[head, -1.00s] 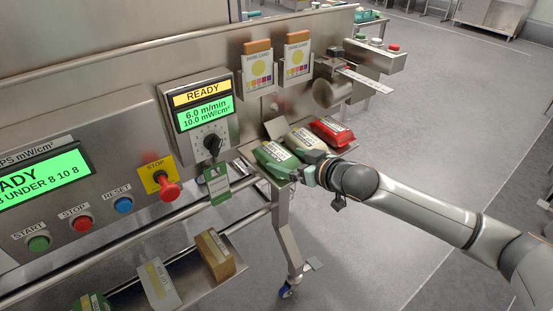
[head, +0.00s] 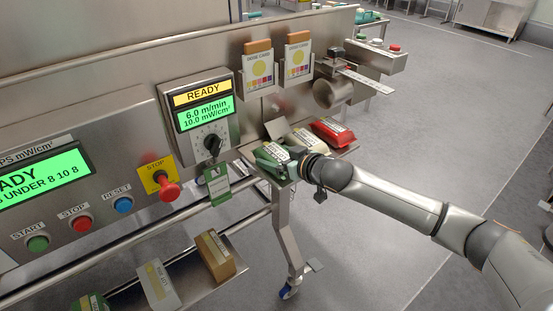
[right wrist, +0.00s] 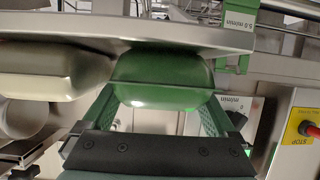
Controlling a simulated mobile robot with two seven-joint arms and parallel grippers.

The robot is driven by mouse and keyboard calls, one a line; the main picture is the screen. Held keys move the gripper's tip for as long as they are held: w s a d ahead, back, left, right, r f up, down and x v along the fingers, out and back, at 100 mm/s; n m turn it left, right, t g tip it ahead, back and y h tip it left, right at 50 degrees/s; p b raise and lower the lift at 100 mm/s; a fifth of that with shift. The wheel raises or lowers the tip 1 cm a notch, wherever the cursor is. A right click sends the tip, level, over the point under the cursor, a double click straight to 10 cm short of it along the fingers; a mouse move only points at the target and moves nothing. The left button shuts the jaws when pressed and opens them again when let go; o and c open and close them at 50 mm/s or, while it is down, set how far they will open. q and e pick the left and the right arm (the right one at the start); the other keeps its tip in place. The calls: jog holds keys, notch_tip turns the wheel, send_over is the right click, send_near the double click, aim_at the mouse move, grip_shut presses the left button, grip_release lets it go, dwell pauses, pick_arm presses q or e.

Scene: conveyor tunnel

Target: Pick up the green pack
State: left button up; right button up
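The green pack (head: 267,160) lies on a small metal shelf below the READY display in the head view, at the left end of a row of packs. My right gripper (head: 284,162) is at this pack and partly covers it. In the right wrist view the green pack (right wrist: 162,78) sits ahead of the palm, between the two green fingers (right wrist: 163,112). The fingers are spread to either side of it, and their tips are partly hidden. I cannot tell whether they touch it. My left gripper is not in view.
A cream pack (head: 312,143) lies close beside the green one, then a red pack (head: 332,132). A green tag (head: 218,186) hangs to the left of the shelf (head: 345,150). A red STOP button (head: 168,188) is further left. Open floor lies to the right.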

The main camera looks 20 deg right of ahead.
aim_at(277, 152)
grip_shut()
jog(key=shift+r, duration=0.1)
dwell(0.4)
jog(key=shift+r, duration=0.55)
notch_tip(277, 152, up, 2)
jog(key=shift+r+p, duration=0.2)
jog(key=shift+p, duration=0.1)
jog(key=s+r, duration=0.2)
jog(key=r, duration=0.1)
jog(key=s+r, duration=0.1)
jog(key=s, duration=0.1)
jog(key=shift+a+r+p, duration=0.3)
jog(key=shift+a+p, duration=0.05)
jog(key=shift+p, duration=0.05)
jog(key=s+a+r, duration=0.1)
jog(key=s+r, duration=0.4)
jog(key=s, duration=0.4)
jog(key=shift+s+a, duration=0.3)
jog(key=shift+s, duration=0.1)
